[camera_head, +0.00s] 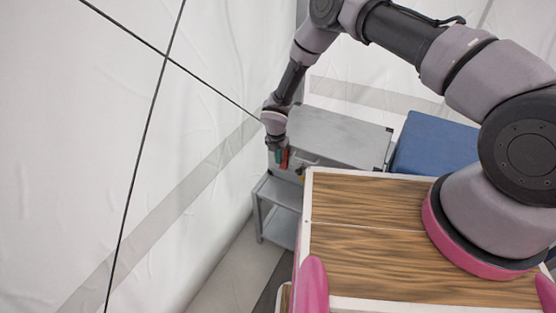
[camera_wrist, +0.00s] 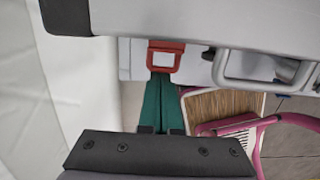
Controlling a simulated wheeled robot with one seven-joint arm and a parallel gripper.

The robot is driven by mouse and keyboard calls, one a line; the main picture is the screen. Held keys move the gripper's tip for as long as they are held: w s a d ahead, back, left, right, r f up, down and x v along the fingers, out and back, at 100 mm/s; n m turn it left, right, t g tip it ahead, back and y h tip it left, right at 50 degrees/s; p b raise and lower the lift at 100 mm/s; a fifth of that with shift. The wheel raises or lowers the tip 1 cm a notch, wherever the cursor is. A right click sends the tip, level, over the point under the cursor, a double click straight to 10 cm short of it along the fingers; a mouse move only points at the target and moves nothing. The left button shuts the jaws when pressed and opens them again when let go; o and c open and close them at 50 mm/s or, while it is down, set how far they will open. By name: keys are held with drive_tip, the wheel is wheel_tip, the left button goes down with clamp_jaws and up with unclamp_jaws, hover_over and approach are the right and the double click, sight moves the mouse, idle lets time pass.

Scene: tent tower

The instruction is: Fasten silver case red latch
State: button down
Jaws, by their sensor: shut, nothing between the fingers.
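The silver case (camera_head: 340,135) lies closed-looking on a grey stand; its lid and front side also show in the wrist view (camera_wrist: 240,25). The red latch (camera_wrist: 165,55) is a square loop on the case's front, left of the metal handle (camera_wrist: 265,72). In the head view a small red part (camera_head: 284,158) shows beside my gripper (camera_head: 277,154). In the wrist view my gripper's green fingers (camera_wrist: 161,82) are together and empty, with their tips at the lower edge of the red latch. I cannot tell whether they touch it.
A blue case (camera_head: 437,146) stands right of the silver case. The grey stand (camera_head: 282,190) has a lower shelf. The white tent wall (camera_head: 90,150) is close on the left. A dark pole and cord cross in front of the wall.

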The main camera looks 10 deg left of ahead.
drive_tip(key=shift+w+d+r, duration=0.15)
drive_tip(key=shift+w+r, duration=0.05)
drive_tip(key=shift+w, duration=0.3)
drive_tip(key=shift+w+d+r, duration=0.1)
drive_tip(key=shift+w+r, duration=0.1)
drive_tip(key=shift+w, duration=0.3)
drive_tip(key=s+r, duration=0.3)
drive_tip(key=r, duration=0.7)
drive_tip(key=shift+a, duration=0.45)
